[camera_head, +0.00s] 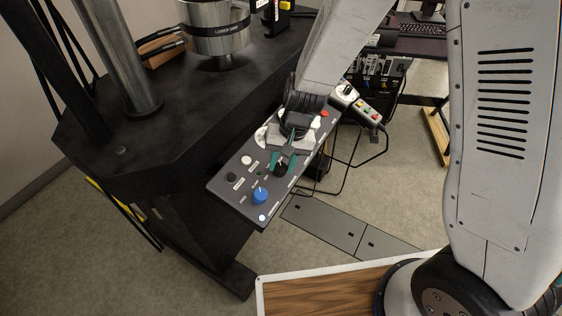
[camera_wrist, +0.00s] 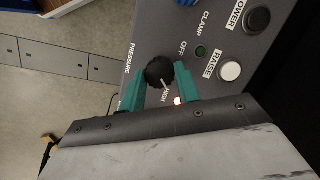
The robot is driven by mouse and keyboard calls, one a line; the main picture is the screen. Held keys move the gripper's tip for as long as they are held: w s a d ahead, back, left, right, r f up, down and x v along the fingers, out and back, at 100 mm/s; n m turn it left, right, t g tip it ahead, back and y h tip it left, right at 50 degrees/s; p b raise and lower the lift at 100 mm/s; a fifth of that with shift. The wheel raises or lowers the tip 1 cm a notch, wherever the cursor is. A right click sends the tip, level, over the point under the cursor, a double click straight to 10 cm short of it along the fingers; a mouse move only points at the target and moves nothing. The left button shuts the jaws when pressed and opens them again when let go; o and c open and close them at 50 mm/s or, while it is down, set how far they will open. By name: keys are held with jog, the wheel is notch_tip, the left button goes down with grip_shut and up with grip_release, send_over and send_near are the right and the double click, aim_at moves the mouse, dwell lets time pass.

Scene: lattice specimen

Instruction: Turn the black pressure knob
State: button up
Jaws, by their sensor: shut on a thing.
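The black pressure knob (camera_wrist: 159,72) sits on the grey control panel (camera_wrist: 215,20), beside the printed word PRESSURE. It is round with a pale pointer line that points toward HIGH in the wrist view. My gripper (camera_wrist: 160,82) has its two teal fingers on either side of the knob and is shut on it. In the head view the knob (camera_head: 281,170) shows between the teal fingertips, partly covered by my gripper (camera_head: 279,164).
A blue knob (camera_head: 260,196) is near the panel's near end. A white RAISE button (camera_wrist: 230,70) and a black LOWER button (camera_wrist: 257,19) lie close by. A black machine table (camera_head: 180,110) stands at left.

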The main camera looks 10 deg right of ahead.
jog(key=shift+w+m, duration=0.15)
jog(key=shift+m, duration=0.45)
jog(key=o, duration=1)
jog(key=shift+v, duration=3.9)
jog(key=shift+d, duration=0.1)
